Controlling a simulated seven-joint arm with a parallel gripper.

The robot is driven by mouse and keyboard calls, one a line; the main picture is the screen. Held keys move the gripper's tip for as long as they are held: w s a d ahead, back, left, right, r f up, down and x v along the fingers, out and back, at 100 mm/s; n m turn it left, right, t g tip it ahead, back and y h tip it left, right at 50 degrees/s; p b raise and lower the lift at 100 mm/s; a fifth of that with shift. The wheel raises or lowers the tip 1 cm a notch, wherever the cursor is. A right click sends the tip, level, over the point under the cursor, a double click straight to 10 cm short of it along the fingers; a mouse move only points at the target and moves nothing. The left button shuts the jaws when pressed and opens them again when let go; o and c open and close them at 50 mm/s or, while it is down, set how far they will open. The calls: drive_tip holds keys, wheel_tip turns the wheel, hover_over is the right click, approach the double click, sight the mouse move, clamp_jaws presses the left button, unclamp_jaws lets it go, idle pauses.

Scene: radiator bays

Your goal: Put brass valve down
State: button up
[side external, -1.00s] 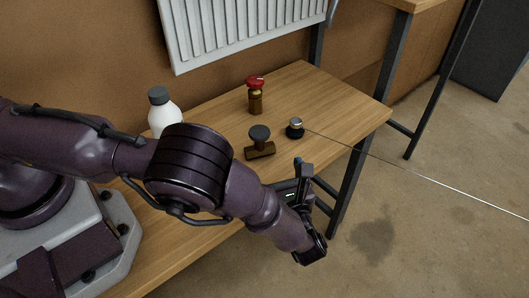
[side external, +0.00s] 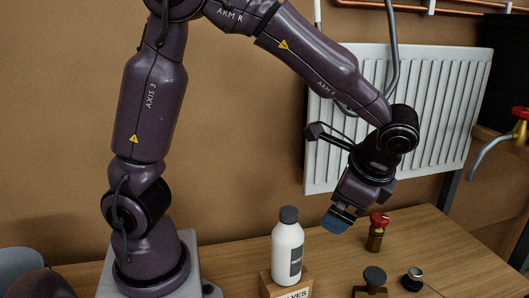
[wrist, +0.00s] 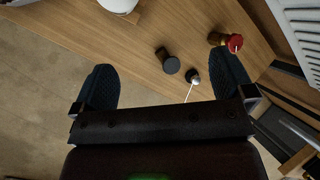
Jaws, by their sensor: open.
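A brass valve with a red handle (side external: 376,238) stands upright on the wooden bench, towards the back. In the wrist view it shows near the top right (wrist: 228,41). A second brass-coloured valve with a dark round knob (side external: 373,276) is nearer the front; its knob also shows in the wrist view (wrist: 170,64). Which one the task means I cannot tell. My gripper (side external: 338,222) is above the bench, left of the red-handled valve and apart from it. In the wrist view its two dark fingers are wide apart (wrist: 165,75), with nothing held between them.
A small silver-topped black part (side external: 412,279) stands right of the dark-knobbed valve. A white bottle (side external: 287,253) with a dark cap stands by a labelled wooden block (side external: 270,285). A white radiator (side external: 440,110) hangs behind my gripper. The bench's right end is clear.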

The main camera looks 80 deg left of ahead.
drive_tip(key=s+a+r+n+t+h, duration=0.3)
drive_tip(key=s+r+n+t+h, duration=0.2)
drive_tip(key=s, duration=0.8)
wheel_tip(320, 180, up, 4)
drive_tip(key=n+t, duration=0.1)
drive_tip(key=n, duration=0.2)
drive_tip(key=shift+f+h, duration=0.2)
drive_tip(key=shift+h, duration=0.1)
